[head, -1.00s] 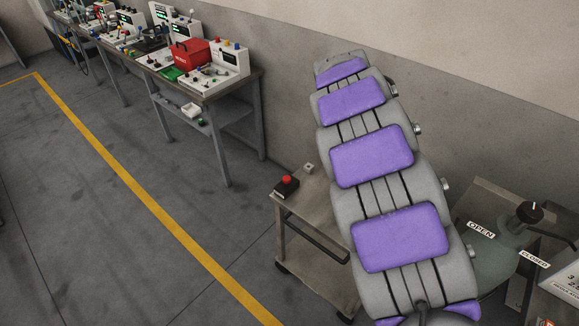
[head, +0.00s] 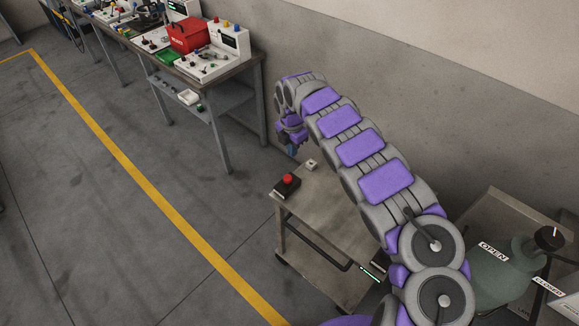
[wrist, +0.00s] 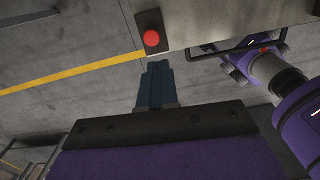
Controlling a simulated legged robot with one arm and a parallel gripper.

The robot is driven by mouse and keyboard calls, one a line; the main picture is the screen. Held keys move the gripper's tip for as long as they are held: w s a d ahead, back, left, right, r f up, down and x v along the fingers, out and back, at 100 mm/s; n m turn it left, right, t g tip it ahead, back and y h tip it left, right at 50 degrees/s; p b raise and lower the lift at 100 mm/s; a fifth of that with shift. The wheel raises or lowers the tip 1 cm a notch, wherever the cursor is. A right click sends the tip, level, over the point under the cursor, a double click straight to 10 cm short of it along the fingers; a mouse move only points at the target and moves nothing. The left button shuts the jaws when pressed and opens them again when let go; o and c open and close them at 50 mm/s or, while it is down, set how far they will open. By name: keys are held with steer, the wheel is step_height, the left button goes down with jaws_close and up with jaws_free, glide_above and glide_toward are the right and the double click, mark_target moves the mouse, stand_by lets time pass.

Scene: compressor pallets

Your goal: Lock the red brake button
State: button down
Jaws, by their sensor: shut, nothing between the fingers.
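The red brake button (head: 288,179) sits on a small dark box (head: 285,191) at the left corner of the metal cart top (head: 325,215). In the wrist view the red button (wrist: 151,38) shows on its dark box (wrist: 148,18), just beyond the fingertips in the picture. My gripper (head: 292,151) hangs above and behind the button in the head view, apart from it. In the wrist view the blue fingers of my gripper (wrist: 157,66) are together, with nothing between them.
A small pale block with a dark knob (head: 311,165) sits on the cart near the button. A workbench (head: 190,75) with control boxes and a red toolbox (head: 188,36) stands behind. A greenish tank (head: 490,268) is at right. The floor left of the cart is clear.

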mark_target(287, 178)
steer(key=shift+w+a+f+n, duration=0.1)
steer(key=shift+w+a+n, duration=0.1)
steer(key=shift+a, duration=0.2)
steer(key=shift+w+a+f+n, duration=0.1)
steer(key=shift+a+n, duration=0.1)
steer(key=shift+a, duration=0.15)
steer(key=shift+s+f, duration=0.1)
steer(key=f+b, duration=0.1)
steer(key=f, duration=0.6)
steer(key=f+b, duration=0.2)
steer(key=f, duration=0.4)
steer(key=shift+w+a+f, duration=0.1)
steer(key=shift+w+f, duration=0.1)
steer(key=shift+f, duration=0.2)
